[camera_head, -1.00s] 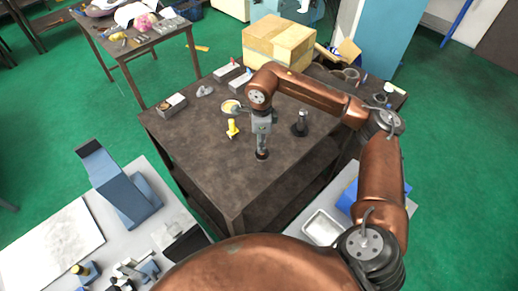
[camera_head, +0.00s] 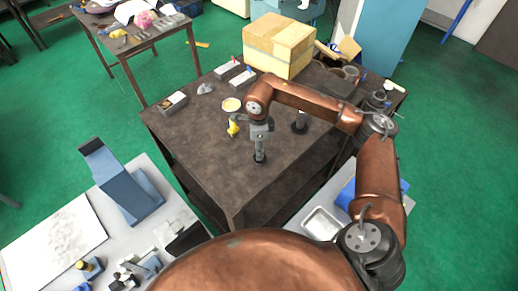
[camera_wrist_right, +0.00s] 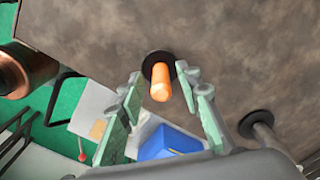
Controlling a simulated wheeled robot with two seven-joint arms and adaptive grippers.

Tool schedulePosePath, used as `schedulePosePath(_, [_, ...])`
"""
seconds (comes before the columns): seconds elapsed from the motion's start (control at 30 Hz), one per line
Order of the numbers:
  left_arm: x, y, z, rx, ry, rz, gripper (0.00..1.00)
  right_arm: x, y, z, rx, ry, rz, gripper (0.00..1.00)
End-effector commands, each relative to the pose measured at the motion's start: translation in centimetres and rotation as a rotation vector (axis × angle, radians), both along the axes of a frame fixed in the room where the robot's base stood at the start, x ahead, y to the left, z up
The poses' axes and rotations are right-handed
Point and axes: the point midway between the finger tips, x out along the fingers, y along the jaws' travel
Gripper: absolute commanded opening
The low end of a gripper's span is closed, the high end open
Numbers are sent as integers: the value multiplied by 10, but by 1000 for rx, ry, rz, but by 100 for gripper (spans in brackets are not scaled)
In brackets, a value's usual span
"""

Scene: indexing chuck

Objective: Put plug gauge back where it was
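In the right wrist view an orange cylinder (camera_wrist_right: 160,82) stands on a round black base (camera_wrist_right: 158,62) on the dark table (camera_wrist_right: 230,40). It may be the plug gauge, but I cannot tell for sure. My right gripper (camera_wrist_right: 160,76) is open, one finger on each side of the cylinder, with gaps visible. In the head view my right gripper (camera_head: 259,157) points down close over the tabletop (camera_head: 205,140) and mostly hides the cylinder. A dark post on a black base (camera_head: 300,126) stands to its right; it also shows in the wrist view (camera_wrist_right: 262,128). My left gripper is not in view.
A yellow item (camera_head: 233,129) and a round dish (camera_head: 231,104) stand left of my right gripper. Small boxes (camera_head: 173,103) and a large cardboard box (camera_head: 279,45) are farther back. The table's front left area is clear. A white tray (camera_head: 322,224) lies on the near bench.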

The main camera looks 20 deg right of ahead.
Motion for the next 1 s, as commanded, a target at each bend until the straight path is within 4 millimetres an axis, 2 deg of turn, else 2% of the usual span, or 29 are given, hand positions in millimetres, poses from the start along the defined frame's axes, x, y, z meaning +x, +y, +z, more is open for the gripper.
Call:
schedulePosePath(0.37, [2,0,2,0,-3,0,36,1,0,7,0,-3,0,33])
schedulePosePath(0.47, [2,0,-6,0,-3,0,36,2,0,20,0,-4,0,33])
schedulePosePath(0.8, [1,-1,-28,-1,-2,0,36,1,1,90,0,-4,0,33])
schedulePosePath(1.0, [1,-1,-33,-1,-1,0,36,0,0,116,0,-1,-1,33])
